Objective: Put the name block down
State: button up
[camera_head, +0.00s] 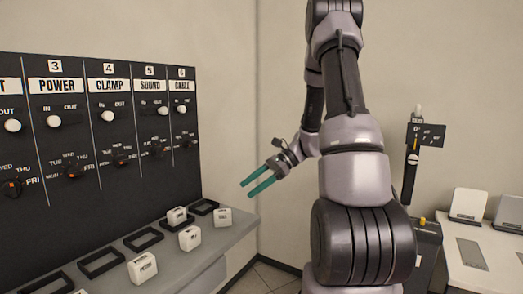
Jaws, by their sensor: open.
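My gripper (247,189) has two teal fingers, spread apart with nothing between them. It is above and to the right of the ledge's far end. Several white name blocks with dark lettering are on the grey ledge: one at the near end (142,268), one in the middle (190,239), one farther back (177,216) and one near the right edge (223,217). The last is closest below the fingers and apart from them. The lettering is too small to read, so I cannot tell which block the task means.
Black rectangular frames (102,263) run along the ledge (206,251). A black board (120,125) with columns such as POWER, CLAMP, SOUND and CABLE, with knobs, rises behind it. A white-topped counter (480,250) and a dark post stand at the right.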

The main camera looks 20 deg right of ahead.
jog(key=s+a+r+n+t+h, duration=0.2)
jog(key=s+r+n+t+h, duration=0.4)
jog(key=s+r, duration=1.1)
notch_tip(320, 180, up, 4)
jog(key=n+h, duration=0.3)
jog(key=n, duration=0.3)
jog(key=shift+s+a+f+n+h, duration=0.2)
jog(key=shift+s+f+n+h, duration=0.1)
jog(key=shift+n, duration=0.1)
